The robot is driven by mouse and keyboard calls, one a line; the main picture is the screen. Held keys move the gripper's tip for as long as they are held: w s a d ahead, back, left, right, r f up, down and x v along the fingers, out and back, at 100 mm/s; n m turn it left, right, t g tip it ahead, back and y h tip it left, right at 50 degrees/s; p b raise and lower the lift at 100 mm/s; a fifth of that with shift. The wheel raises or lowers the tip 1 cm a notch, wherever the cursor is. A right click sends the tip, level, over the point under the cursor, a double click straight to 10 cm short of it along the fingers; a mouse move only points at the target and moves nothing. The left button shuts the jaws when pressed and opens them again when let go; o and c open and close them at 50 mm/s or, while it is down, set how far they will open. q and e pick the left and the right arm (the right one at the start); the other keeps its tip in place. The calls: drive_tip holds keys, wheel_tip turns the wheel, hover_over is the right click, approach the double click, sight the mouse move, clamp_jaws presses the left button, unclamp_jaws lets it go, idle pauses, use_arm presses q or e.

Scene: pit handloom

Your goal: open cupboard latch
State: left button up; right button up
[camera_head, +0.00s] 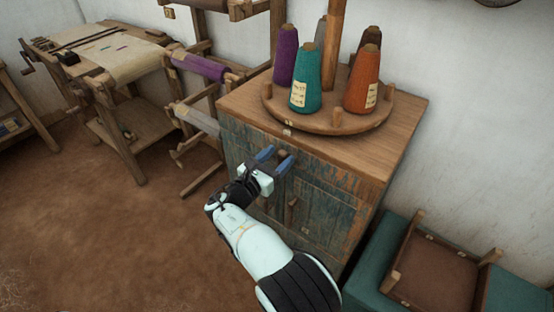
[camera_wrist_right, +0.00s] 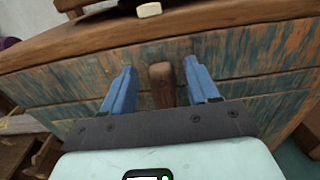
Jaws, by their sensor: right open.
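The cupboard (camera_head: 318,205) has a plain wooden top and worn blue-green painted doors, which look shut. A brown wooden piece that looks like the latch (camera_head: 284,154) sits on the front, just below the top edge. In the right wrist view the latch (camera_wrist_right: 162,86) stands upright between the two blue fingers. My right gripper (camera_head: 276,159) is open around it, with a gap visible on each side. I cannot tell how deep the fingers reach past it. My left gripper is not in view.
A round wooden rack (camera_head: 335,122) with several yarn cones stands on the cupboard top. A loom frame with a purple roll (camera_head: 199,66) is close on the left. The floor at front left is clear.

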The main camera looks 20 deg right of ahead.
drive_tip(key=shift+d, duration=0.1)
drive_tip(key=c, duration=1.1)
drive_tip(key=shift+o, duration=0.2)
